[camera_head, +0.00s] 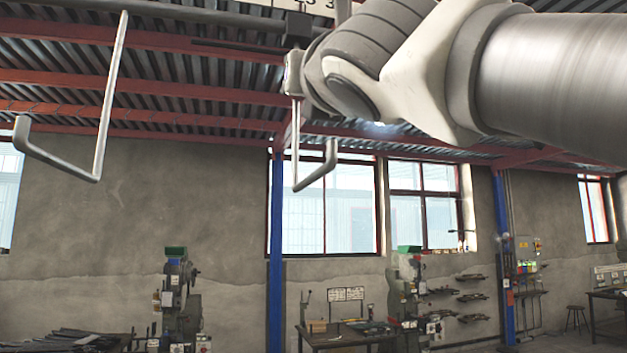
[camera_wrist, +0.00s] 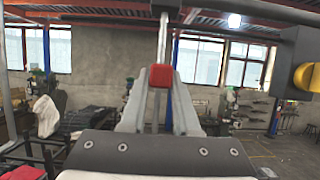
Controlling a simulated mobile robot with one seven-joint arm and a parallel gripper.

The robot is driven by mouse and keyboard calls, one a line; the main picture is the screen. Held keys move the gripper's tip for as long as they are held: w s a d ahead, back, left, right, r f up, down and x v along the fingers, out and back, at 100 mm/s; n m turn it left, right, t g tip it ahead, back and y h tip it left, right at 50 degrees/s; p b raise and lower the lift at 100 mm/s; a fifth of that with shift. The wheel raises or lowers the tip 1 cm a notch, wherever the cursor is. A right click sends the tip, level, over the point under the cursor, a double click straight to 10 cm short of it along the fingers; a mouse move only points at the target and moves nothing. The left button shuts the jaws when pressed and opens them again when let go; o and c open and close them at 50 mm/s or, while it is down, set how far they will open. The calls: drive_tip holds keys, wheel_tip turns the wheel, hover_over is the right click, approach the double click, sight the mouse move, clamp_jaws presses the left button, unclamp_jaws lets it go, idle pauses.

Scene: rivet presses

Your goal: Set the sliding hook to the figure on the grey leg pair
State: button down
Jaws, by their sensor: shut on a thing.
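In the head view a grey rail (camera_head: 190,16) runs along the top, with a pale scale bearing partly cut-off figures (camera_head: 318,4) above it. Two bent grey legs hang there, a left one (camera_head: 107,100) and a middle one (camera_head: 317,178). A dark block (camera_head: 298,27) sits by the rail, just above my wrist; I cannot tell whether it is the sliding hook. In the wrist view my gripper (camera_wrist: 159,84) is shut on a red block (camera_wrist: 159,74), with a grey upright bar (camera_wrist: 162,40) above it. The figure on the leg pair is not legible.
A dark box with a yellow knob (camera_wrist: 305,77) is close at the right of the wrist view. Green-topped presses (camera_head: 178,290) and a workbench (camera_head: 345,336) stand low by the wall. Red roof beams (camera_head: 150,87) cross overhead; a blue column (camera_head: 276,250) stands mid-view.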

drive_tip(key=shift+w+d, duration=0.1)
drive_tip(key=shift+d, duration=0.35)
drive_tip(key=c, duration=0.6)
unclamp_jaws()
drive_tip(key=shift+a, duration=0.1)
drive_tip(key=shift+c, duration=0.2)
drive_tip(key=b+v, duration=0.3)
drive_tip(key=v, duration=1.4)
drive_tip(key=shift+s, duration=0.25)
drive_tip(key=shift+w+f, duration=0.1)
